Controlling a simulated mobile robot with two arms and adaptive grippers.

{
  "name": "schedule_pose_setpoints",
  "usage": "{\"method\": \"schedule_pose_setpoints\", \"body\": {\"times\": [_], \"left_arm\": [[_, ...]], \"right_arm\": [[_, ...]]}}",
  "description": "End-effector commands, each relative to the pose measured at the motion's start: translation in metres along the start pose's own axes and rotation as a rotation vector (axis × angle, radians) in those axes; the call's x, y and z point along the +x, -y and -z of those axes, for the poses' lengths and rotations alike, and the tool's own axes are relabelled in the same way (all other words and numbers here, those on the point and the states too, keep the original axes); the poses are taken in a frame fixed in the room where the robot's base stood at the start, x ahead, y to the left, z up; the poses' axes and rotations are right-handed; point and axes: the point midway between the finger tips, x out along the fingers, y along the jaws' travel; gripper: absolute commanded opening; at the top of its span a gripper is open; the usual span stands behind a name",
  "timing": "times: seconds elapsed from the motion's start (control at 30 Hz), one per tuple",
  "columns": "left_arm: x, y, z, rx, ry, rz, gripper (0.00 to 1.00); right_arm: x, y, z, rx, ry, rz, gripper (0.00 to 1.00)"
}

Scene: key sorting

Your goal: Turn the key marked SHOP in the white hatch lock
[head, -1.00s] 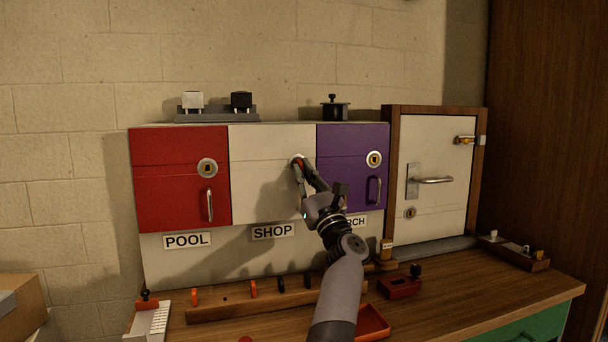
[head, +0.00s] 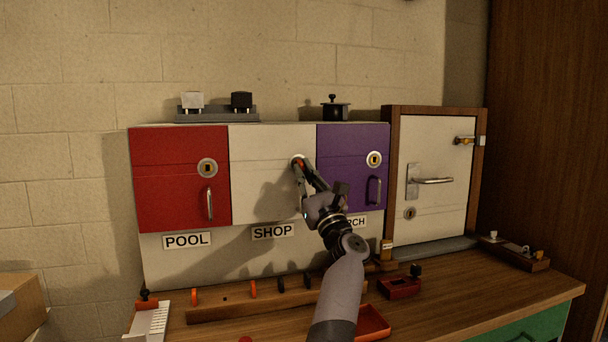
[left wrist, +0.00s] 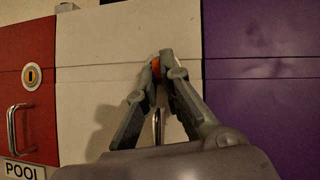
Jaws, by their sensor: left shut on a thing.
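The white hatch (head: 262,185) sits between the red and purple hatches, above the SHOP label (head: 272,231). My left gripper (head: 299,163) is at its lock, near the hatch's upper right. The hatch handle is partly visible behind the fingers. My right gripper is out of view.
The red hatch (head: 180,180) and purple hatch (head: 347,190) have handles standing out on both sides. A wooden key rack (head: 235,309) with several keys lies below. A red tray (head: 373,322) and a small red box (head: 400,287) are on the bench.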

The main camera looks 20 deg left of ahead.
Motion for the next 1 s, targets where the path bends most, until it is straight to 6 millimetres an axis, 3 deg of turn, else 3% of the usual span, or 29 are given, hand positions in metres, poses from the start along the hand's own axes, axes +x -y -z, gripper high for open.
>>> {"method": "schedule_pose_setpoints", "body": {"times": [1.0], "left_arm": [[-0.0021,0.0020,0.0053,0.000,-0.009,0.006,0.00]], "right_arm": [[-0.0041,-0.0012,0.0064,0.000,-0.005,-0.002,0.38]]}}
